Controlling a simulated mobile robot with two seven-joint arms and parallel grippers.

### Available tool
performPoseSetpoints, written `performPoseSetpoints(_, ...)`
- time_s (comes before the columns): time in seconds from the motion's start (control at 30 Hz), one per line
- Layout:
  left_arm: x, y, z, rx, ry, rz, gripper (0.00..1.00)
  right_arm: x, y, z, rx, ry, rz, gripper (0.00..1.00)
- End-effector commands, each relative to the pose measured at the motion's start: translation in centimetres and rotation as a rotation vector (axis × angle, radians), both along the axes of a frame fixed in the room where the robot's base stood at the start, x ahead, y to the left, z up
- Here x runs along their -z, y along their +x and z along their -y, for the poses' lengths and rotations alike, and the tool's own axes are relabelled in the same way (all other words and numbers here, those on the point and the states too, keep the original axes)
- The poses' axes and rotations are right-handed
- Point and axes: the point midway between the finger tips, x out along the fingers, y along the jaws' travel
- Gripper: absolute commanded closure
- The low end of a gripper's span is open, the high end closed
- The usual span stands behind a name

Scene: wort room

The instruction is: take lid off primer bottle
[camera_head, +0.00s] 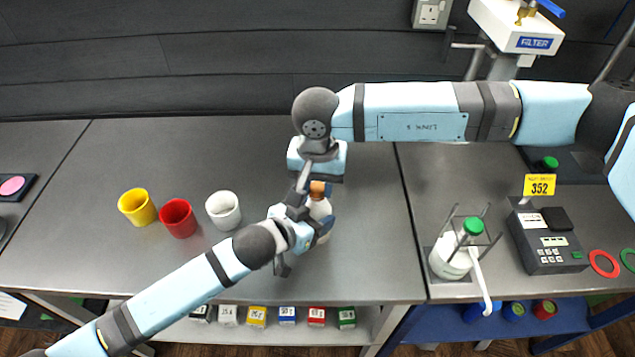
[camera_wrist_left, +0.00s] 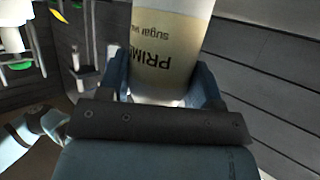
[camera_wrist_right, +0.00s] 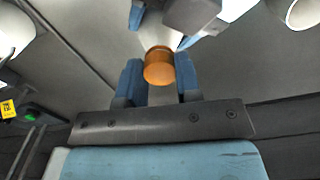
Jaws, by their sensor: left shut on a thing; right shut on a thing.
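The primer bottle (camera_head: 322,209) stands on the grey bench in the head view, white with an orange lid (camera_head: 318,188). In the left wrist view the bottle (camera_wrist_left: 165,48) shows its "PRIM" label between the blue fingers. My left gripper (camera_head: 310,228) is shut on the bottle's body from the lower left. My right gripper (camera_head: 308,186) comes from above and is shut on the lid. In the right wrist view the orange lid (camera_wrist_right: 159,66) sits between its fingers. The arms partly hide the bottle, and I cannot tell whether the lid is apart from its neck.
A white cup (camera_head: 223,210), a red cup (camera_head: 178,218) and a yellow cup (camera_head: 137,207) stand left of the bottle. A green-capped bottle (camera_head: 452,258) in a holder and a grey device (camera_head: 545,240) stand to the right. Small coloured boxes (camera_head: 287,316) line the shelf below.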

Motion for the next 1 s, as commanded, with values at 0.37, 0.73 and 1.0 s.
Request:
performPoseSetpoints(0.37, 0.0, -0.01, 0.01, 0.0, 0.0, 0.0, 1.0, -0.06, -0.02, 0.02, -0.799, 0.0, 0.0, 0.97)
performPoseSetpoints(0.73, -0.01, -0.01, 0.02, 0.0, 0.0, 0.0, 1.0, -0.03, -0.07, 0.0, -0.939, 0.0, -0.001, 0.97)
performPoseSetpoints(1.0, -0.01, -0.01, 0.02, 0.0, 0.0, 0.0, 1.0, -0.04, -0.05, 0.01, -0.936, 0.0, -0.001, 0.97)
